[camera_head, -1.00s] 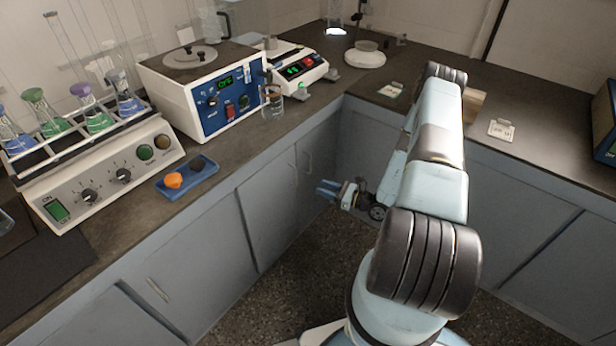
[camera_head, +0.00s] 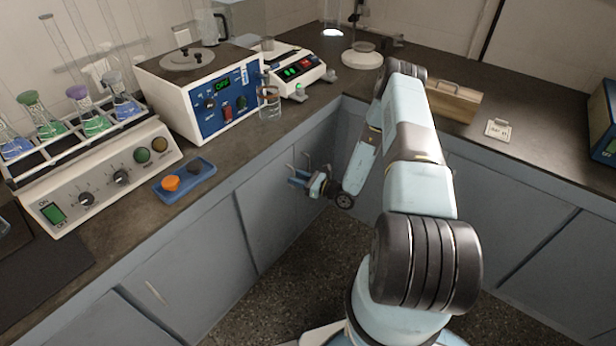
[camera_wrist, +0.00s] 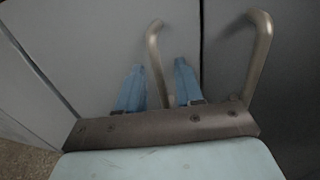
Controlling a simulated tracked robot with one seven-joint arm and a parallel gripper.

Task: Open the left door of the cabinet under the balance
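The balance (camera_head: 297,72) stands on the corner of the bench. The grey cabinet under it has a left door (camera_head: 262,215) and a right door, with two upright bar handles close together; both doors look shut. In the wrist view the left door (camera_wrist: 100,55) fills the left, with its left handle (camera_wrist: 154,55); the right handle (camera_wrist: 262,55) is further right. My gripper (camera_head: 292,178) is at the door front, fingers towards it. In the wrist view my gripper (camera_wrist: 160,85) is open, blue fingers either side of the left handle; contact cannot be told.
A blue-fronted machine (camera_head: 215,100), a glass beaker (camera_head: 270,103) and a blue tray (camera_head: 186,182) stand on the bench above. Cabinets on the right (camera_head: 500,210) form a corner close to my arm. The speckled floor (camera_head: 290,275) before the doors is clear.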

